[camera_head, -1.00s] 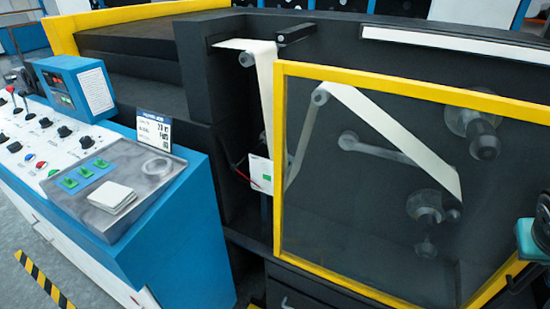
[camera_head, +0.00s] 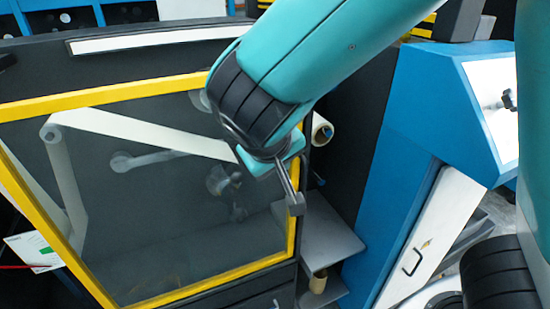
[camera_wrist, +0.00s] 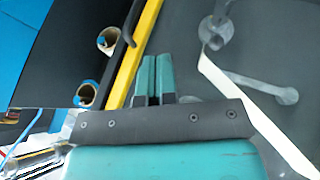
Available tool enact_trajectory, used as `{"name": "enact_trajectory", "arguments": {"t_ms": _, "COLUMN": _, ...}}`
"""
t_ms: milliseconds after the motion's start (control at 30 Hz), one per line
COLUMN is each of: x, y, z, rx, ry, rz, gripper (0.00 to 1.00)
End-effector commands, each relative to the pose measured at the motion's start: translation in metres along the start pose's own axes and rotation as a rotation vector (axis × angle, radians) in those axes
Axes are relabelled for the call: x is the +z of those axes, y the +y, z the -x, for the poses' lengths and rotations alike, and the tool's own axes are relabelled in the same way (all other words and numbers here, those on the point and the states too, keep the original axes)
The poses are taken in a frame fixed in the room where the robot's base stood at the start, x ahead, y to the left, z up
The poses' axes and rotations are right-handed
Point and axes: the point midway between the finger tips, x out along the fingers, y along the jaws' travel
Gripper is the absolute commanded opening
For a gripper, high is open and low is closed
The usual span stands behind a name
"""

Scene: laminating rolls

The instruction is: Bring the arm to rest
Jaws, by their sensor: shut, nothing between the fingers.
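My gripper (camera_wrist: 156,62) shows in the wrist view with its two teal fingers side by side and nothing between them. In the head view my teal arm reaches down from the upper right, its black wrist in front of the right part of a yellow-framed clear guard (camera_head: 150,92). The fingers cannot be made out clearly there. In the wrist view the yellow frame (camera_wrist: 132,55) runs just left of the fingers, and a pale web strip (camera_wrist: 255,115) passes to their right.
A paper roll (camera_head: 321,130) sits on the machine's side, right of the guard, above a grey shelf (camera_head: 330,243). A blue cabinet (camera_head: 410,120) with a white door (camera_head: 425,240) stands further right. In the wrist view two roll ends (camera_wrist: 108,39) show at left.

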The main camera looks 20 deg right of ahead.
Motion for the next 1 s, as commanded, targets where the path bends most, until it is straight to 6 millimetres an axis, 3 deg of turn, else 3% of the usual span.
{"name": "enact_trajectory", "arguments": {"t_ms": 167, "x": -0.001, "y": -0.001, "z": 0.02, "rx": -0.001, "ry": 0.003, "rz": 0.0, "gripper": 0.0}}
{"name": "enact_trajectory", "arguments": {"t_ms": 467, "x": 0.01, "y": 0.004, "z": 0.023, "rx": -0.071, "ry": -0.05, "rz": 0.014, "gripper": 0.0}}
{"name": "enact_trajectory", "arguments": {"t_ms": 633, "x": 0.051, "y": 0.004, "z": 0.039, "rx": -0.338, "ry": -0.178, "rz": 0.095, "gripper": 0.0}}
{"name": "enact_trajectory", "arguments": {"t_ms": 800, "x": 0.095, "y": -0.002, "z": 0.081, "rx": -0.64, "ry": -0.23, "rz": 0.22, "gripper": 0.0}}
{"name": "enact_trajectory", "arguments": {"t_ms": 1000, "x": 0.126, "y": -0.007, "z": 0.121, "rx": -0.848, "ry": -0.212, "rz": 0.335, "gripper": 0.0}}
